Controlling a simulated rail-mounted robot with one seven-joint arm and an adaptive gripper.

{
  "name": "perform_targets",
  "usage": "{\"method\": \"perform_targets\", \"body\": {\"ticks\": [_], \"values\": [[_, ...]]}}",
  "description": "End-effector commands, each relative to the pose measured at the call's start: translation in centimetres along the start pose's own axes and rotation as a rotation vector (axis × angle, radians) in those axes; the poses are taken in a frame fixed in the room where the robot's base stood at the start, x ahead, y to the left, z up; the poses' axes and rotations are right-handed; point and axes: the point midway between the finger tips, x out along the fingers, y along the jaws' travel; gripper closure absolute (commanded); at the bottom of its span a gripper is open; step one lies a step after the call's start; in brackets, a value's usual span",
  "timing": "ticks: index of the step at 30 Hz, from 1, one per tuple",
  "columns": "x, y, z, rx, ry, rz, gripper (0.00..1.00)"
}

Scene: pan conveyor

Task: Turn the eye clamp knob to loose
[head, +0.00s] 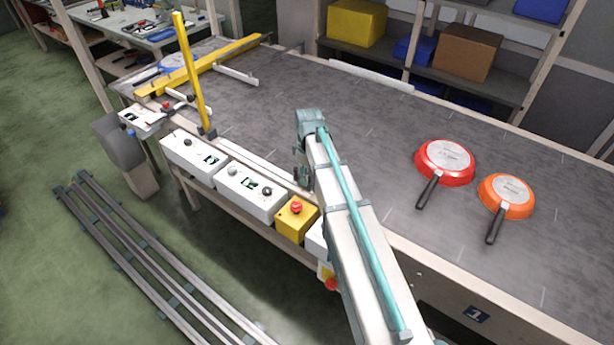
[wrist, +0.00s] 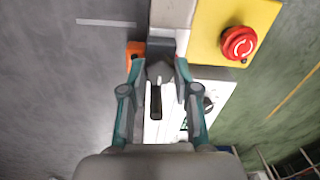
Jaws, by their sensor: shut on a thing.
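My gripper (head: 302,168) is low at the conveyor's near edge in the head view, partly hidden by my own arm. In the wrist view my gripper (wrist: 159,68) has its two teal fingers on either side of a dark grey part, which I take to be the eye clamp knob (wrist: 159,70). The gripper is shut on it. A short black bar (wrist: 155,101) shows below it, between the fingers. An orange block (wrist: 135,50) sits beside the left fingertip. The knob's turn position cannot be read, and the knob is hidden in the head view.
A yellow box with a red emergency button (wrist: 238,43) is right of the fingers; the button also shows in the head view (head: 296,208). White control boxes (head: 250,190) line the conveyor's near side. Red (head: 444,160) and orange (head: 507,194) pans lie on the belt (head: 370,130).

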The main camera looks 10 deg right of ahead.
Motion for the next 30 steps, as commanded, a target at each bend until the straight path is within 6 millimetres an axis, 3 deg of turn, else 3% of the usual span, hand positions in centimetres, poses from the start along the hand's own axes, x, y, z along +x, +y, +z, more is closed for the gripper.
{"method": "perform_targets", "body": {"ticks": [8,9,14,24,30], "values": [[0.0,0.0,0.0,0.009,0.0,0.0,1.0],[0.0,0.0,0.0,0.008,0.0,0.0,0.68],[0.0,0.0,0.0,0.008,0.0,0.0,0.44],[-0.2,0.0,0.0,0.007,0.001,0.0,0.44],[-2.2,0.1,0.0,0.007,0.002,0.002,0.44]]}}
